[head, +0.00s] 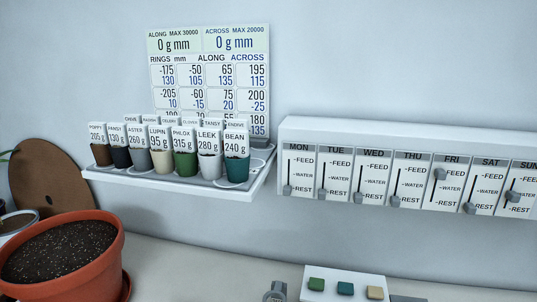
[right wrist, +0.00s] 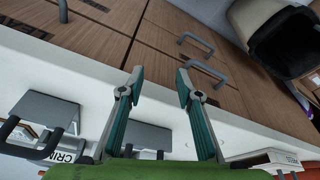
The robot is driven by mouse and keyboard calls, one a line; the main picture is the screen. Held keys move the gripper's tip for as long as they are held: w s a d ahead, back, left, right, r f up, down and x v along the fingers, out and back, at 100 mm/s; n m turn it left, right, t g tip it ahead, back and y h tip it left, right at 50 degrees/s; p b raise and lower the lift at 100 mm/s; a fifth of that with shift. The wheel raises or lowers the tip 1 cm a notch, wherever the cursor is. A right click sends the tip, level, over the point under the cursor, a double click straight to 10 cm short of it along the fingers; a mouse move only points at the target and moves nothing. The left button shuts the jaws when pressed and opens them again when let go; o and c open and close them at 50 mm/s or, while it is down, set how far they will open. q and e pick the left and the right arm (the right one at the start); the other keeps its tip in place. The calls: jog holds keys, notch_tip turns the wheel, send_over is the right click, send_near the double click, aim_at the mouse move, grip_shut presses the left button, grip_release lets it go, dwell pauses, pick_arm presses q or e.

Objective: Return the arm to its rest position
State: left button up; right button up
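My right gripper (right wrist: 160,82) shows in the right wrist view, with its two teal-padded fingers spread apart and nothing between them. Behind the fingers are a white edge and wooden drawer fronts (right wrist: 105,38). No part of my right arm is clearly recognisable in the head view. My left gripper is in neither view.
The head view shows a shelf of labelled small pots (head: 180,187), a weekday slider panel (head: 400,150) and a large terracotta pot (head: 100,258). A white block with coloured buttons (head: 340,272) is below. Drawer handles (right wrist: 200,42) and a dark container (right wrist: 275,38) show in the wrist view.

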jog(key=s+f+g+b, duration=0.1)
jog(key=s+f, duration=0.2)
jog(key=f, duration=0.9)
jog(key=s+f+b, duration=0.1)
jog(key=s+f, duration=0.2)
jog(key=f, duration=0.9)
jog(key=s+d+f+g+b, duration=0.1)
jog(key=s+d+f, duration=0.2)
jog(key=s+f, duration=1)
jog(key=shift+s+d+f, duration=0.15)
jog(key=shift+s+f, duration=0.05)
jog(key=shift+s, duration=0.55)
